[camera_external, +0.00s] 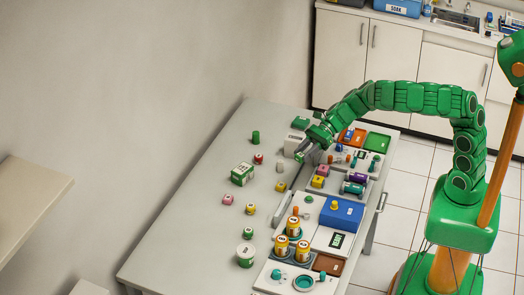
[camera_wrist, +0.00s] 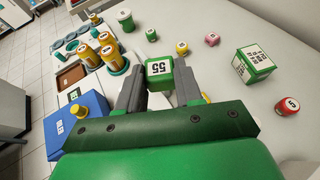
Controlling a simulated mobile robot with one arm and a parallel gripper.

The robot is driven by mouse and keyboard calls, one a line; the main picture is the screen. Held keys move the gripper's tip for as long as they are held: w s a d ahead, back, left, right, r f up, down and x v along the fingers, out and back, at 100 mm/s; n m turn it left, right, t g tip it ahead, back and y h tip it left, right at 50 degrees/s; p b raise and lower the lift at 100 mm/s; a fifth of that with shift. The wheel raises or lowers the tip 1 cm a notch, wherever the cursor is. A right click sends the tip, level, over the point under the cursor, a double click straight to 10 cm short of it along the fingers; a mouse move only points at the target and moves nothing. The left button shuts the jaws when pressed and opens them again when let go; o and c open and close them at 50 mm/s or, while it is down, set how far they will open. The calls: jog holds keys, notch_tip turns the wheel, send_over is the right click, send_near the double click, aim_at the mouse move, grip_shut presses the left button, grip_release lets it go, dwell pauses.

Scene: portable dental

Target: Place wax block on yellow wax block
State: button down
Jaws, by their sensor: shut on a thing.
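My gripper (camera_wrist: 159,88) is shut on a green block (camera_wrist: 158,72) with a white label reading 55, one dark finger on each side. In the external view my gripper (camera_external: 301,157) is over the far part of the table, and the held block is hard to make out there. A small yellow block with a pale label (camera_external: 250,209) stands nearer the external camera; it also shows beyond the held block in the wrist view (camera_wrist: 182,48).
A pink block (camera_external: 227,199), a green-white box (camera_external: 242,174) and a red block (camera_external: 258,158) stand on the left. A green block (camera_external: 248,233) and a jar (camera_external: 245,256) stand near the front. Yellow jars (camera_external: 294,226) and a blue box (camera_external: 341,214) crowd the right.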

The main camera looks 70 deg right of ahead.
jog(key=s+d+r+n+g, duration=0.1)
jog(key=s+d+r, duration=0.2)
jog(key=s, duration=0.3)
send_over(284, 183)
jog(key=shift+w+d+f, duration=0.1)
jog(key=shift+w+f, duration=0.05)
jog(key=shift+f, duration=8.7)
jog(key=shift+f, duration=0.1)
jog(key=c, duration=0.7)
grip_release()
jog(key=shift+d, duration=0.1)
